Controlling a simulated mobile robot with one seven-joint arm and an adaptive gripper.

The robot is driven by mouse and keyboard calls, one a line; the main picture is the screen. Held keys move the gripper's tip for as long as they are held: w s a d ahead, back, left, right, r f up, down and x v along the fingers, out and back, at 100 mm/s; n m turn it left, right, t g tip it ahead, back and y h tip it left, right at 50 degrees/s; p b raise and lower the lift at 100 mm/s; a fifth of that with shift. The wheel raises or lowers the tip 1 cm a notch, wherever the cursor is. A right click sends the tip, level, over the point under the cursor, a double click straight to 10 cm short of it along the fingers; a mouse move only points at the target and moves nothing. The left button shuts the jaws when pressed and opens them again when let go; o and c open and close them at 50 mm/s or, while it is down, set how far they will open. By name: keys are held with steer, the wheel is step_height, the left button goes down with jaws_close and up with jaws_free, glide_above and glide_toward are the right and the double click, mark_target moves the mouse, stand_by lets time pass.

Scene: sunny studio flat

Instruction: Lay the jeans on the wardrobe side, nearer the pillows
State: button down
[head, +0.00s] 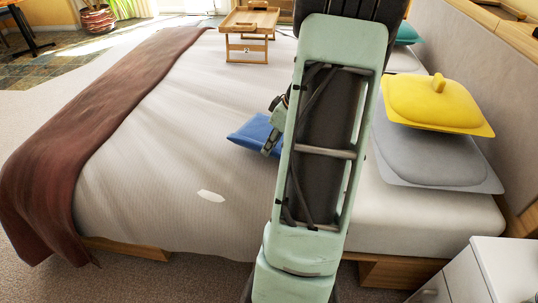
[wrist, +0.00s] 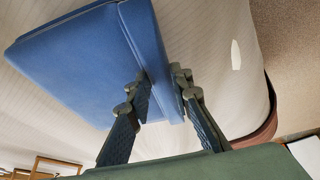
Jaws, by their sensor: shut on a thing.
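The jeans are a blue folded bundle (head: 250,133) over the middle of the bed (head: 150,150), partly hidden behind my arm in the head view. In the wrist view the jeans (wrist: 85,60) fill the upper left, flat and tilted. My gripper (wrist: 162,95) is shut on one edge of them, a finger on each face. In the head view my gripper (head: 272,140) is mostly hidden by my arm. I cannot tell whether the jeans touch the bed. I cannot make out a wardrobe.
A wooden bed tray (head: 248,20) stands at the far side of the bed. A brown throw (head: 95,120) covers the left end. A small white item (head: 211,196) lies on the near bedding. A teal cushion (head: 408,33) and white bedside cabinet (head: 480,275) are at the right.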

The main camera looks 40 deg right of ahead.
steer(key=shift+w+f, duration=0.25)
steer(key=shift+f, duration=0.05)
steer(key=f+b, duration=0.1)
steer(key=f, duration=0.2)
steer(key=shift+w+f+b, duration=0.2)
steer(key=shift+f+b, duration=0.05)
steer(key=shift+b, duration=0.15)
steer(key=c, duration=1.7)
jaws_free()
steer(key=shift+c, duration=0.2)
steer(key=shift+r, duration=0.15)
steer(key=p+v, duration=0.3)
steer(key=v, duration=0.9)
steer(key=shift+s, duration=0.1)
